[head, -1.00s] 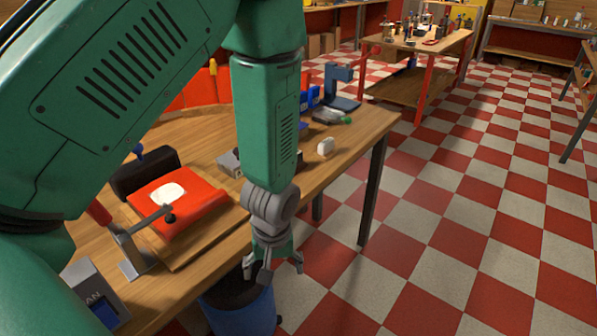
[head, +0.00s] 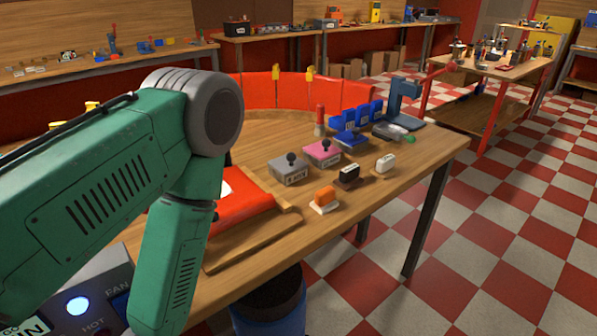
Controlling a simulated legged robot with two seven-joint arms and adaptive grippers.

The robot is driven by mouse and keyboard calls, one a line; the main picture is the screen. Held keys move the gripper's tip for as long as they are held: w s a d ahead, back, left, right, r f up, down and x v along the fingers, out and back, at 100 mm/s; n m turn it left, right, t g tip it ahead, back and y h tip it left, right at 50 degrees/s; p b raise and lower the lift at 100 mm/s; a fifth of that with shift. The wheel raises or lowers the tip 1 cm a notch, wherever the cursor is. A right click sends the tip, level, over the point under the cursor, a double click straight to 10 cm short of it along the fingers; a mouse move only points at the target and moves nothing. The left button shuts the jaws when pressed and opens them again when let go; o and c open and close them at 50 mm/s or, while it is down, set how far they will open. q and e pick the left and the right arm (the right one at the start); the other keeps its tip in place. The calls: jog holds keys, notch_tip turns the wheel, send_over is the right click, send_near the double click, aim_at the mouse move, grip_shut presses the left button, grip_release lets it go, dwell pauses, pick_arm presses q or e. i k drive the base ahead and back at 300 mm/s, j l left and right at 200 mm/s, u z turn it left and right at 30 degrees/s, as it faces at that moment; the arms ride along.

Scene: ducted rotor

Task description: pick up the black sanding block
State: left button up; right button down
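The black sanding block (head: 348,173) sits on the wooden table, between an orange block (head: 324,196) and a white block (head: 385,162) along the table's near right edge. It is small and dark on a pale base, and nothing covers it. My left arm comes in from the left and bends downward; its gripper is below the picture, out of view. The forearm stands well to the left of the black block. My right arm and gripper are not in view.
Grey (head: 288,174), pink (head: 322,153) and blue (head: 351,140) knobbed blocks stand behind the row. A red pad (head: 238,211) on a wooden board is partly behind my arm. A blue bin (head: 270,306) stands below the table edge. A blue stand (head: 404,96) is at the far corner.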

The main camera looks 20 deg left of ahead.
aim_at(349, 178)
jog(key=i+l+u, duration=0.35)
jog(key=l, duration=0.3)
jog(key=i+l+u, duration=0.2)
jog(key=l, duration=0.15)
jog(key=l+u, duration=0.2)
jog(key=l, duration=0.2)
jog(key=i+l+u, duration=0.15)
jog(key=l, duration=0.25)
